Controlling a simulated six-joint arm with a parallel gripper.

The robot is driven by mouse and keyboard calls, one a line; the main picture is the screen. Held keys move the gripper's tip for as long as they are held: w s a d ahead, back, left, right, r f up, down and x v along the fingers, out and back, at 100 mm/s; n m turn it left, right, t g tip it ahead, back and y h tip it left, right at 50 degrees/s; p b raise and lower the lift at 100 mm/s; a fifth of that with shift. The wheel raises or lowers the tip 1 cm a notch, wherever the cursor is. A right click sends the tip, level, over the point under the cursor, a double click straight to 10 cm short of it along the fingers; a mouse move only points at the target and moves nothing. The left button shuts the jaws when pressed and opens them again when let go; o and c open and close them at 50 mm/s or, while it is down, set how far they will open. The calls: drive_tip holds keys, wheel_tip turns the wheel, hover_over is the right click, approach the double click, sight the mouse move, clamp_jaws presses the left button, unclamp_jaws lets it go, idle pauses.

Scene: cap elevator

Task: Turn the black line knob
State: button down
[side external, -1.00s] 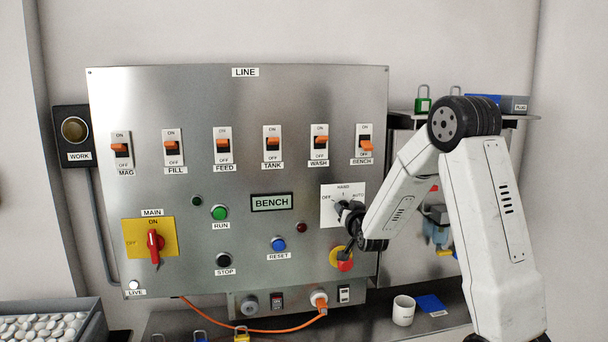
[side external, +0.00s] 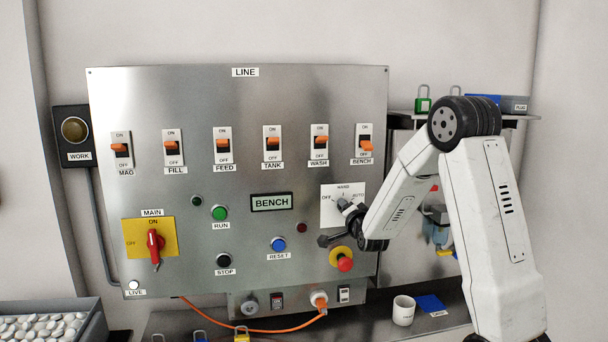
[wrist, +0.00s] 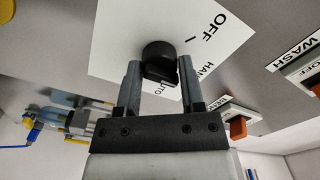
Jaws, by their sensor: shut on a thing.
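The black line knob (side external: 343,205) sits on a white plate (side external: 331,218) marked OFF, HAND and AUTO, at the lower right of the steel panel. In the wrist view the round black knob (wrist: 158,52) is between my two fingertips, and its grip bar runs down between them. My gripper (wrist: 159,74) is shut on the knob, a finger on each side. In the side view my gripper (side external: 349,213) covers part of the knob and plate. Which mark the knob points to cannot be told. AUTO is partly hidden in the wrist view.
A red emergency button (side external: 345,264) on a yellow base is just below my gripper. A dark red lamp (side external: 302,228) is to the left. The orange BENCH switch (side external: 366,146) is above. A white mug (side external: 403,311) stands on the shelf below.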

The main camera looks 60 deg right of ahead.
drive_tip(key=shift+d, duration=0.1)
idle(0.3)
drive_tip(key=shift+c, duration=1.1)
unclamp_jaws()
drive_tip(key=v, duration=0.8)
drive_tip(key=shift+w, duration=0.1)
